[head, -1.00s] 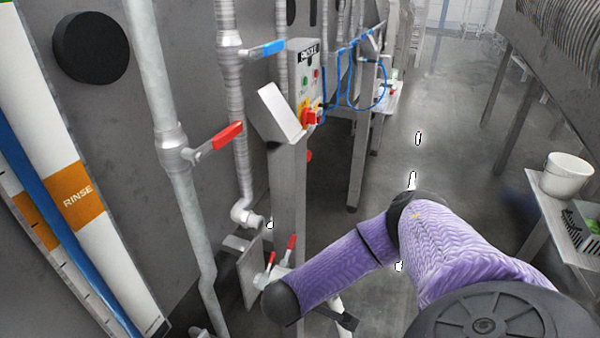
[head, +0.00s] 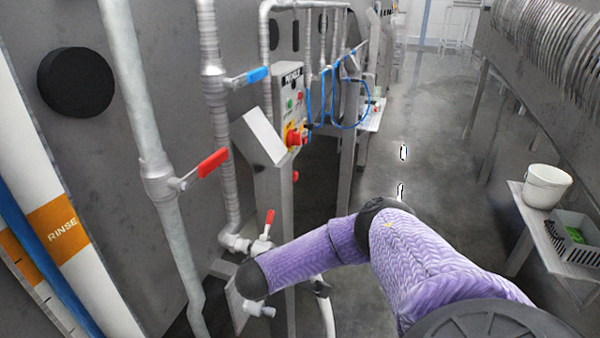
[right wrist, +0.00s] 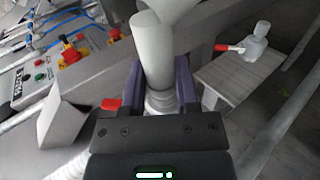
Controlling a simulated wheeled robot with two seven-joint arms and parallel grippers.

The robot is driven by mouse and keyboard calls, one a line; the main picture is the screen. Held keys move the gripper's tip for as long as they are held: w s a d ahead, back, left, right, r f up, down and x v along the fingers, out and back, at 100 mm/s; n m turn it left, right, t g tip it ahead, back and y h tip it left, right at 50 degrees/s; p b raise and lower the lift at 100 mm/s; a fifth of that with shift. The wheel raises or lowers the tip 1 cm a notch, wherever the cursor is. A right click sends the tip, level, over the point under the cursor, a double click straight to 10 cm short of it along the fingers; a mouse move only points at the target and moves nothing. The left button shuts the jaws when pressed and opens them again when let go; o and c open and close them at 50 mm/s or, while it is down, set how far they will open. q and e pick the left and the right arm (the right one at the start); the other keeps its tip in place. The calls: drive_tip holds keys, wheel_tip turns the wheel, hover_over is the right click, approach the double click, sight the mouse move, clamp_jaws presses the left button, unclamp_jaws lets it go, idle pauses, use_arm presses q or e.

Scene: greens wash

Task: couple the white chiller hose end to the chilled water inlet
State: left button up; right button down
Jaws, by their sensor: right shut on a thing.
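My right gripper (right wrist: 160,85) is shut on a thick white cylindrical piece, apparently the white hose end (right wrist: 158,50), which stands between its two fingers in the right wrist view. In the head view my purple right arm reaches left and its wrist hides the gripper. A length of white hose (head: 327,315) hangs just right of that wrist. A small valve with a red handle (head: 268,224) stands beside the wrist on low pipework, and a pale stub fitting (head: 260,310) shows below it. I cannot tell which is the chilled water inlet. My left gripper is out of view.
Vertical pipes with a red lever (head: 207,165) and a blue lever (head: 250,76) stand left of the control box (head: 288,95). In the right wrist view a plate (right wrist: 240,75) carries a red-handled valve (right wrist: 250,45). The floor aisle is open.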

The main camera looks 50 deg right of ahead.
drive_tip(key=shift+w+a, duration=0.1)
drive_tip(key=shift+w, duration=0.05)
idle(0.4)
drive_tip(key=shift+p, duration=0.3)
idle(0.3)
drive_tip(key=shift+r+p, duration=0.1)
drive_tip(key=shift+p, duration=0.2)
idle(0.5)
drive_tip(key=shift+w+a+b, duration=0.25)
drive_tip(key=shift+w+b, duration=0.1)
drive_tip(key=shift+w, duration=0.3)
drive_tip(key=shift+w+a+b, duration=0.2)
drive_tip(key=shift+w+b, duration=0.15)
drive_tip(key=shift+w, duration=0.3)
drive_tip(key=shift+w+a+b, duration=0.25)
drive_tip(key=shift+w+b, duration=0.1)
drive_tip(key=shift+w, duration=0.3)
